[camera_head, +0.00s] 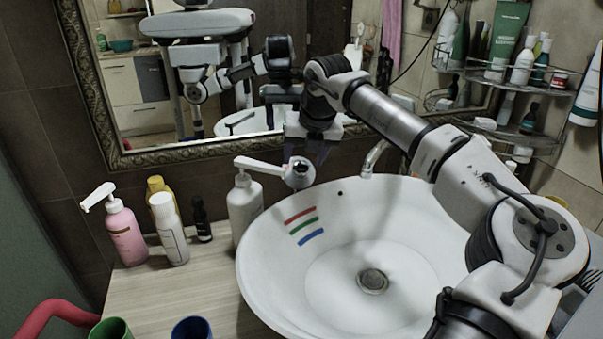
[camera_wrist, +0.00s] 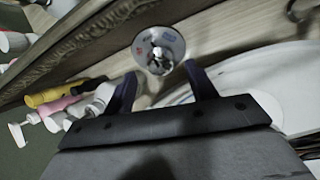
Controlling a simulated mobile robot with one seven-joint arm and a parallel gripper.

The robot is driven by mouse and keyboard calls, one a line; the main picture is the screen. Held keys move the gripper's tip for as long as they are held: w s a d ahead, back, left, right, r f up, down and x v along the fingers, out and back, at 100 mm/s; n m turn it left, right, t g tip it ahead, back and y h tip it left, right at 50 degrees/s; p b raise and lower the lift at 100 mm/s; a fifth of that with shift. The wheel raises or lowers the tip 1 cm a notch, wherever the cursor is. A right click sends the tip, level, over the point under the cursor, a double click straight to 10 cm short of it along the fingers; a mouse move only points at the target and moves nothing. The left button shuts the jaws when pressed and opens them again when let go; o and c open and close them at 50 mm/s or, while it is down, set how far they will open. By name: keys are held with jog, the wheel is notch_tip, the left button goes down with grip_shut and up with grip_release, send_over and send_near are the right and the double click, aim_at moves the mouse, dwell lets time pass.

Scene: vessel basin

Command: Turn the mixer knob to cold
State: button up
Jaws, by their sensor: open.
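The mixer knob (camera_head: 299,173) is a round pale knob behind the basin rim. In the wrist view the knob (camera_wrist: 158,49) shows a round face with a red mark, a blue mark and a metallic centre. My gripper (camera_head: 318,148) is open just above the knob in the head view, its dark fingers partly lost against the dark wall. In the wrist view my gripper's fingers (camera_wrist: 161,78) are spread, and the knob lies in line with the gap, around the fingertips. I cannot tell whether they touch it.
The white basin (camera_head: 262,268) carries red, green and blue stripes. The spout (camera_head: 373,158) is right of the knob. A white pump bottle (camera_head: 244,207) stands close left, its nozzle reaching toward the knob. A pink bottle (camera_head: 124,232) stands further left. A framed mirror (camera_head: 160,159) is behind.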

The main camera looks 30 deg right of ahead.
aim_at(303, 167)
jog(key=shift+b+x, duration=0.4)
jog(key=shift+x, duration=1.35)
jog(key=c, duration=1)
jog(key=m+b, duration=0.2)
jog(key=m, duration=0.1)
jog(key=m+t+y+b, duration=0.1)
jog(key=m+b, duration=0.1)
jog(key=shift+d+f, duration=0.15)
jog(key=shift+f, duration=0.1)
jog(key=m+t+b, duration=0.1)
jog(key=m+b, duration=0.2)
jog(key=m, duration=0.1)
jog(key=shift+s+r+m+y, duration=0.1)
jog(key=shift+s+m+y, duration=0.05)
jog(key=shift+m+y, duration=0.25)
jog(key=shift+m+b, duration=0.3)
